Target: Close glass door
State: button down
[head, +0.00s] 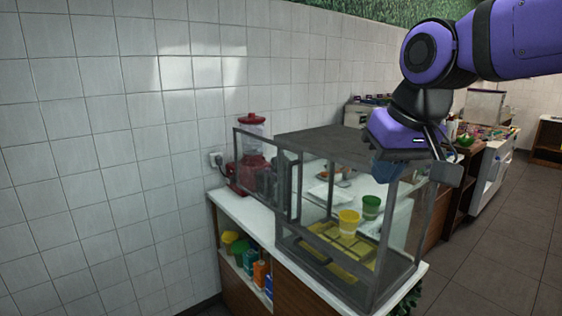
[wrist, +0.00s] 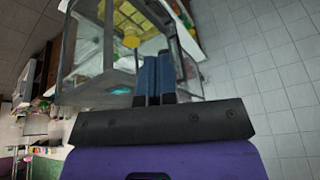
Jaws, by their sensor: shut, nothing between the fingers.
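The glass display case (head: 345,140) with a dark grey frame stands on the counter in the head view. Its dark-framed glass door (head: 265,175) is swung open to the left, towards the tiled wall, so the case's near left side is open. My gripper (head: 388,172) is at the case's right end, over or beside its top; the exact gap is unclear. It is apart from the door. In the wrist view my gripper's two blue fingers (wrist: 153,78) are together and empty, pointing at the case frame (wrist: 110,40).
A yellow cup (head: 348,222) and a green cup (head: 371,206) show inside the case, above a yellow patterned base. A red blender (head: 252,160) stands behind the open door. Bottles and tubs fill the shelf below. Floor (head: 500,250) is clear at right.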

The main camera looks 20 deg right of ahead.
jog(key=w+r+m+g+h, duration=0.1)
jog(key=w+r+m+g, duration=0.15)
jog(key=w, duration=1.05)
jog(key=w+r+m+g+h, duration=0.15)
jog(key=w+m, duration=0.25)
jog(key=w, duration=0.9)
jog(key=w+a+f+m+g+h, duration=0.25)
jog(key=w+a, duration=0.25)
jog(key=w, duration=0.4)
jog(key=w+a+f+m+g+h, duration=0.1)
jog(key=w+a+f+m+h, duration=0.15)
jog(key=w+a+f, duration=0.4)
jog(key=s+d+f, duration=0.3)
jog(key=d+f, duration=0.3)
jog(key=d, duration=0.2)
jog(key=shift+s+m, duration=0.35)
jog(key=shift+s+d+y, duration=0.1)
jog(key=shift+y, duration=0.15)
